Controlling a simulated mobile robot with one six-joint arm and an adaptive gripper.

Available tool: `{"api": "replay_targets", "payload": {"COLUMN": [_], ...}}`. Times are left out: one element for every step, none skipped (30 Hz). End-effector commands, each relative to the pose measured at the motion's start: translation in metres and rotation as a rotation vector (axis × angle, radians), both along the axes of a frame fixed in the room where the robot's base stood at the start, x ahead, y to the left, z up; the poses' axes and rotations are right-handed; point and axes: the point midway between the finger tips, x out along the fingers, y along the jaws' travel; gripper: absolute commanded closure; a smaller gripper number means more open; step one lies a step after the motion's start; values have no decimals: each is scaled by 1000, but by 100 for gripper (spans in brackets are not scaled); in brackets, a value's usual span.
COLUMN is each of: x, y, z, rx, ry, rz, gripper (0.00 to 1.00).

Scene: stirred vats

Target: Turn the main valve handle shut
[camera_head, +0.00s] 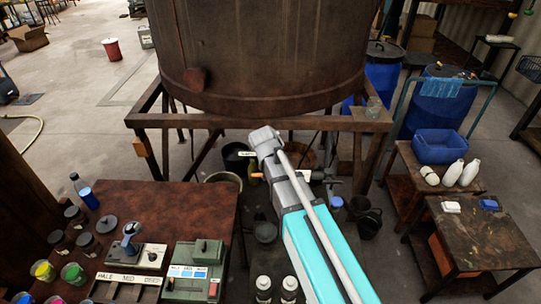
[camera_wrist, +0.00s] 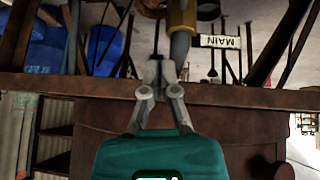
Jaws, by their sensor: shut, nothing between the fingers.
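In the wrist view, which looks upside down, a white label reading MAIN (camera_wrist: 220,41) hangs beside a brass-coloured valve body (camera_wrist: 182,16) with a grey pipe end (camera_wrist: 180,46). I cannot clearly make out the handle or its angle. My gripper (camera_wrist: 160,70) is shut and empty, its fingertips overlapping the lower edge of the valve area in the picture; I see no clear contact. In the head view my arm covers the gripper. A small pale label (camera_head: 246,154) and a yellowish fitting (camera_head: 254,179) show left of the arm, under the vat.
The rusty vat (camera_head: 260,60) stands on a brown frame (camera_head: 200,121), whose beam (camera_wrist: 240,95) crosses the wrist view. Buckets (camera_head: 236,156) stand below. A table with control boxes (camera_head: 192,271) is at left; small tables (camera_head: 485,233) and blue barrels (camera_head: 433,103) are at right.

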Motion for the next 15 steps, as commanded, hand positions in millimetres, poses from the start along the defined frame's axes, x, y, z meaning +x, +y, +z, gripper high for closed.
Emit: {"api": "replay_targets", "payload": {"x": [0,0,0,-1,-2,-4,-7,-10,-14,-19,-24,-32,-39,-46,-57], "y": [0,0,-1,-2,-3,-6,-9,-13,-19,-24,-30,-39,-46,-54,-65], "z": [0,0,0,-1,-1,-2,-4,-5,-7,-10,-12,-16,-19,-22,-26], "rx": [0,0,1,0,0,-1,-1,-2,-3,-4,-4,-3,-4,-4,-1], "ry": [0,0,1,3,6,13,20,29,44,58,74,99,119,142,176], "rz": [0,0,-1,-2,-2,-5,-7,-9,-12,-14,-18,-22,-25,-28,-33], "gripper": [98,93,85,80,74,67,61,55,48,46,46,46,46,46,46]}}
